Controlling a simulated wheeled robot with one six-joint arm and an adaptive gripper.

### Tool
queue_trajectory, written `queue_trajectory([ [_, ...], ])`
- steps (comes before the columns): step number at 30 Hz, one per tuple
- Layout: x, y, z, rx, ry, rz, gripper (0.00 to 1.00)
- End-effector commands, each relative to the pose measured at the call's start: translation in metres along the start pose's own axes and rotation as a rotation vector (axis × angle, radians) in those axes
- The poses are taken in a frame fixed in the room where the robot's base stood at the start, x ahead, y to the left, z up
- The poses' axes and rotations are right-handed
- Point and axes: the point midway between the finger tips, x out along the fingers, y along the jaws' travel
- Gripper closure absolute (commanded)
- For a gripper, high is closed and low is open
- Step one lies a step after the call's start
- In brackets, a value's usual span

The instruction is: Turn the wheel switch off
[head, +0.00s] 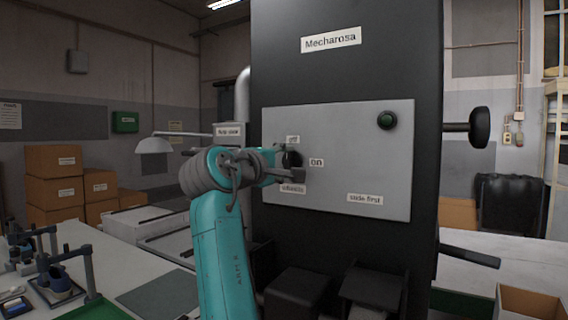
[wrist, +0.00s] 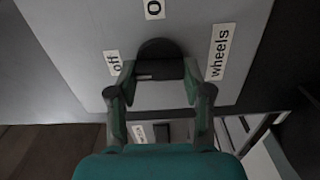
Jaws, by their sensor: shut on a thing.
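The wheel switch is a black rotary knob (wrist: 160,58) on the grey panel (head: 350,135) of the dark machine; it also shows in the head view (head: 292,158). A "wheels" label (wrist: 220,51) sits beside it. An "off" label (wrist: 114,63) is on its other side, and an "on" label (wrist: 154,9) is at the top of the wrist view. My gripper (wrist: 161,77) is shut on the knob, one finger on each side. A short pale mark shows on the knob's near face; I cannot tell which label the knob points to.
The panel also has a green button (head: 387,120) and a "side first" label (head: 365,199). A black knob on a shaft (head: 480,126) and a lever (head: 469,256) stick out on the machine's right. Black boxes (head: 294,293) stand below the panel. A workbench (head: 125,270) is at left.

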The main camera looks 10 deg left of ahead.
Motion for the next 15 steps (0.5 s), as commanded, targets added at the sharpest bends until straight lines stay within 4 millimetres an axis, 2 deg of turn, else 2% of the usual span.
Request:
queue_trajectory([
  [15,0.0000,-0.0009,-0.0006,-0.068,0.001,-0.001,0.85],
])
